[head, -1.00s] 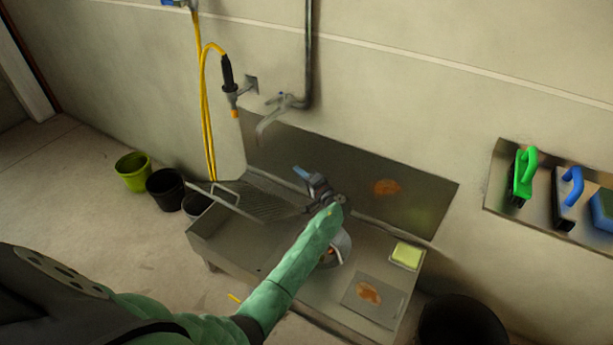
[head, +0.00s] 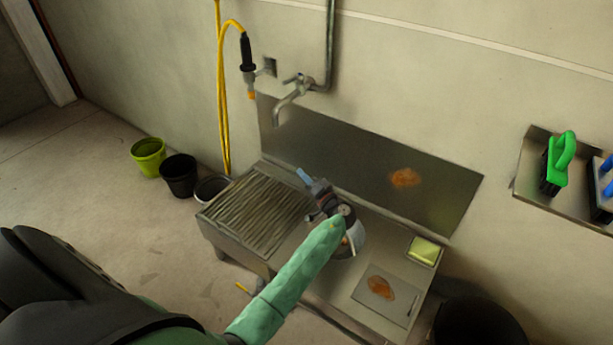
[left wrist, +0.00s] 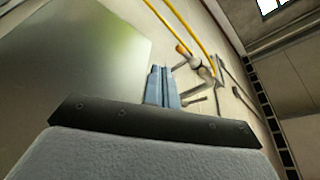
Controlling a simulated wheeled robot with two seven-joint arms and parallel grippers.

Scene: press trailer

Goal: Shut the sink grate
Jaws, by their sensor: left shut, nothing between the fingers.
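The sink grate (head: 257,210) lies flat over the left part of the metal sink unit (head: 316,262) in the head view, its slats level with the top. My left gripper (head: 303,174) is shut and empty, just right of the grate and above the sink. Its blue fingers point up and left, toward the wall. They also show closed together in the left wrist view (left wrist: 162,88). My arm hides part of the sink's middle and the grate's right edge is close behind the gripper. My right gripper is not in view.
A tap (head: 291,89) and yellow hose (head: 223,110) hang on the wall above. A pot behind my wrist, a sponge (head: 425,251) and a stained board (head: 381,292) are on the sink's right part. Buckets (head: 178,176) stand at left; a brush shelf (head: 530,188) is at right.

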